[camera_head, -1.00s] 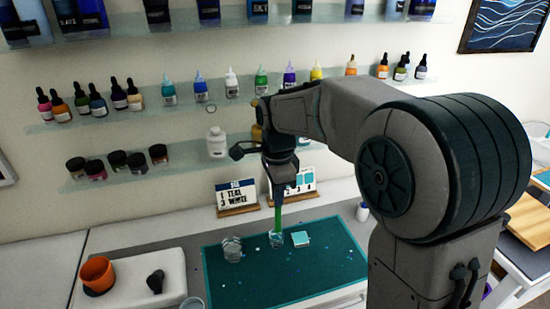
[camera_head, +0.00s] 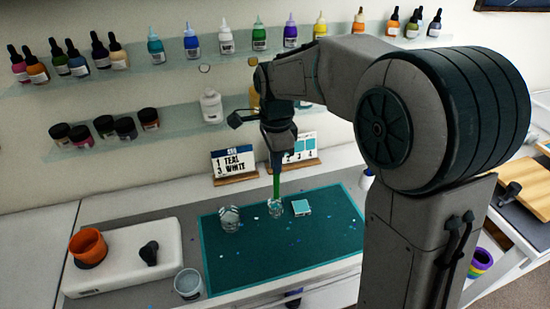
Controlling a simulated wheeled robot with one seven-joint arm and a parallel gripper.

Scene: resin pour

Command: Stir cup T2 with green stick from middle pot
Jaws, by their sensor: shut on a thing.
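My gripper (camera_head: 276,160) points down above the teal mat (camera_head: 325,245) and is shut on a green stick (camera_head: 276,187). The stick hangs upright, and its lower end reaches a small clear cup (camera_head: 276,208) on the mat. The stick's tip appears to be inside the cup, but this is too small to be sure. A second clear cup (camera_head: 230,218) stands to its left on the mat. I cannot read a T2 label on either cup. The middle pot cannot be made out.
Two sign cards (camera_head: 234,163) stand behind the mat. At left, a white slab (camera_head: 125,262) bears an orange cup (camera_head: 88,245) and a dark object (camera_head: 149,252). A clear tub (camera_head: 188,283) stands by the mat's front-left corner. Shelves of bottles hang behind.

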